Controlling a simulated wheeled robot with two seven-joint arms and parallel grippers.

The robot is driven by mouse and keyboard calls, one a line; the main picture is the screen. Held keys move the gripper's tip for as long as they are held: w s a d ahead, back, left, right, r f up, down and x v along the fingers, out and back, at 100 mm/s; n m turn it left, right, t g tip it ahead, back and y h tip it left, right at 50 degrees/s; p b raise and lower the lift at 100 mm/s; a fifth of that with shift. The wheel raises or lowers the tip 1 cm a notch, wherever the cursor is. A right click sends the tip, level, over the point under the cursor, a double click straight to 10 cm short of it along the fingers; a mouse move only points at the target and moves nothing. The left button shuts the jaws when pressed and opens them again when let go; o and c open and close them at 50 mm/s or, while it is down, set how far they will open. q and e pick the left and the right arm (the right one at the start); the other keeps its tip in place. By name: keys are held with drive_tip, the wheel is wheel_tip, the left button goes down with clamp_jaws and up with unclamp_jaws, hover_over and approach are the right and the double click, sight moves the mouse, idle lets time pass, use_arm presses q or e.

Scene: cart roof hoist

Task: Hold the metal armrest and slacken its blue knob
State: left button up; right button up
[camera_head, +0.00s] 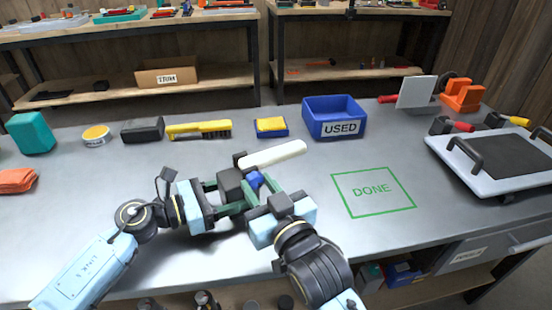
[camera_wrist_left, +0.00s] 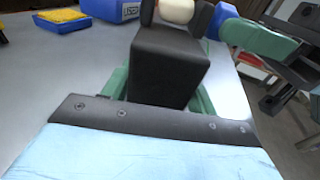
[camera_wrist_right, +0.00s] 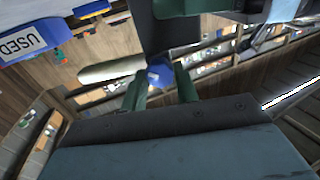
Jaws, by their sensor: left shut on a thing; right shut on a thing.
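The armrest (camera_head: 272,155) is a pale cream bar on a dark block and is held above the bench; the bar also shows in the right wrist view (camera_wrist_right: 112,70). My left gripper (camera_head: 226,194) is shut on the dark block, which fills the middle of the left wrist view (camera_wrist_left: 168,70). The blue knob (camera_head: 254,180) is on the block's right side. My right gripper (camera_head: 262,190) is shut on the knob, which sits between its green fingertips in the right wrist view (camera_wrist_right: 159,73). The fingers partly hide the knob.
A blue USED bin (camera_head: 333,117) stands behind on the bench. A green DONE outline (camera_head: 374,191) to the right is empty. A tray with dark handles (camera_head: 500,160) is at far right. A yellow brush (camera_head: 199,129) and a sponge (camera_head: 271,126) lie behind the grippers.

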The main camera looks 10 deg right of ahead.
drive_tip(key=shift+n, duration=2.3)
drive_tip(key=o, duration=0.9)
drive_tip(key=shift+m, duration=1.2)
